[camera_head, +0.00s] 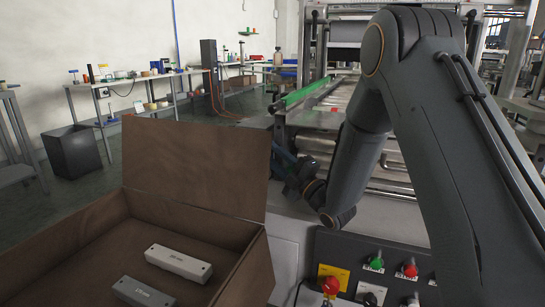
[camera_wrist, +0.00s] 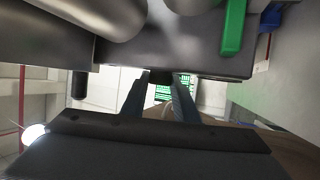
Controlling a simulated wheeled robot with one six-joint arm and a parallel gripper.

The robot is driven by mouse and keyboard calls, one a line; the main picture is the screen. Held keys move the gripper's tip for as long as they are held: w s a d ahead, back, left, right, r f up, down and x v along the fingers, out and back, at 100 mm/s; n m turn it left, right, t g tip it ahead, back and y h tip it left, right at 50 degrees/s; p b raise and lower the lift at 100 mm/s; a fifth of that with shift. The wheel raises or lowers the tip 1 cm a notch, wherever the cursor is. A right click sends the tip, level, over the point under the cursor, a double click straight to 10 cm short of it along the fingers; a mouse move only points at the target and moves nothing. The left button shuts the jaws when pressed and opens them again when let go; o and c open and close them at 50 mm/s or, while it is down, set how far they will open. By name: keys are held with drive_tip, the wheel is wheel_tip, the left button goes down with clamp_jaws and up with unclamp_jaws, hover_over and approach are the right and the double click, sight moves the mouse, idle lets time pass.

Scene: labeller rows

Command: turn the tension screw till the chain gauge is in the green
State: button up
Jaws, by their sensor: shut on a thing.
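My gripper (camera_head: 288,160) is at the near side of the machine, beyond the open brown box. In the wrist view its two fingers (camera_wrist: 161,84) close around a small dark piece (camera_wrist: 161,92) just under the machine's metal edge. This piece sits where the tension screw would be, but its head is mostly hidden by the fingers. I cannot make out the chain gauge or its needle in either view.
An open brown box (camera_head: 88,226) with two grey bars (camera_head: 178,263) stands at the front left. A control panel (camera_head: 338,250) with red and green buttons is at the lower right. The machine's green rail (camera_head: 305,92) runs behind my gripper.

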drive_tip(key=o, duration=1.1)
drive_tip(key=shift+c, duration=0.2)
drive_tip(key=v, duration=0.8)
drive_tip(key=shift+p, duration=0.45)
drive_tip(key=shift+a, duration=0.1)
